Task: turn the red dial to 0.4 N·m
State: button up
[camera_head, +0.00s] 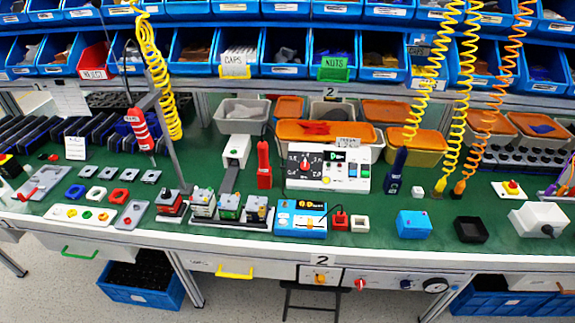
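A red round dial (305,163) sits on the left part of the front face of a white control box (328,181) at the middle of the green bench. Another red knob (360,284) is on the white panel under the bench's front edge. My gripper is not in view.
An orange tray (350,133) stands behind the control box. A red upright tool (264,165) is left of it; a dark blue tool (396,172) on a yellow coiled cord is right. A blue device (300,220) stands in front. Some green bench top (385,208) is clear at front right.

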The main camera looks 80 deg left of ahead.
aim_at(304, 167)
jog(key=u, duration=2.4)
jog(key=i+j, duration=0.2)
jog(key=j, duration=0.15)
jog(key=i+j, duration=0.15)
jog(key=j, duration=0.2)
jog(key=i+j, duration=0.2)
jog(key=j, duration=0.15)
jog(key=i+j, duration=0.2)
jog(key=j, duration=0.2)
jog(key=i+j+z, duration=0.1)
jog(key=j, duration=0.25)
jog(key=i+j, duration=0.4)
jog(key=j, duration=0.3)
